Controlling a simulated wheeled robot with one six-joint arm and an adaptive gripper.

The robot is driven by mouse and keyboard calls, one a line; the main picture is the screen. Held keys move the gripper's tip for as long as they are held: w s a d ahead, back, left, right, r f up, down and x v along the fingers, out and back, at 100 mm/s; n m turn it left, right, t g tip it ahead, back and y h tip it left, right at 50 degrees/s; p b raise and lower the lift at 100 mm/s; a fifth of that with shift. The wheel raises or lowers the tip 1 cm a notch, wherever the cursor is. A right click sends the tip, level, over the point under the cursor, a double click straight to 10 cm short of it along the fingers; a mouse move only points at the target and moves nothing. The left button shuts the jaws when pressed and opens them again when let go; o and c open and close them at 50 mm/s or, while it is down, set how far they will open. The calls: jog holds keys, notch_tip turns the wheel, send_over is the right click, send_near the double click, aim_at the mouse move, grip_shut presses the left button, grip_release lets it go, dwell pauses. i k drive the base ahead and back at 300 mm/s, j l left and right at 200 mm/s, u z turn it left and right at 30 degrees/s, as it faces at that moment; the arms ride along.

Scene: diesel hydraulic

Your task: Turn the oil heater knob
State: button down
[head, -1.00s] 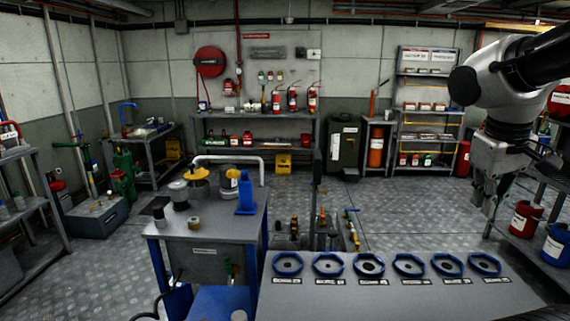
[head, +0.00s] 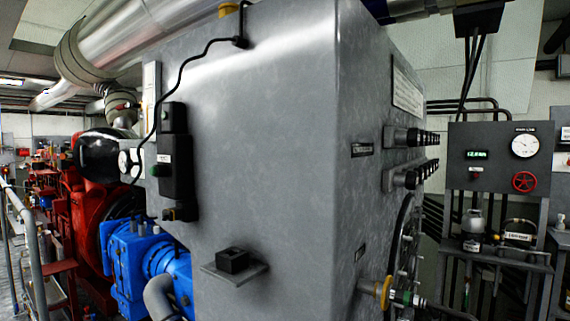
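No part that I can identify for certain as the oil heater knob shows; the labels are too small to read. Two rows of small black knobs or buttons, an upper row (head: 412,137) and a lower row (head: 412,174), stick out from the right face of a large grey cabinet (head: 265,150). A black control box (head: 174,155) with a cable is on the cabinet's left front. My gripper is not in view.
A panel with a gauge, a green display and a red handwheel (head: 524,182) stands at the right. A blue pump or motor (head: 140,262) and red machinery (head: 92,215) are at the left. A small black block (head: 232,260) is on a bracket. A railing (head: 30,240) runs at far left.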

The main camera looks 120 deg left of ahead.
aim_at(129, 163)
jog(key=u, duration=4.6)
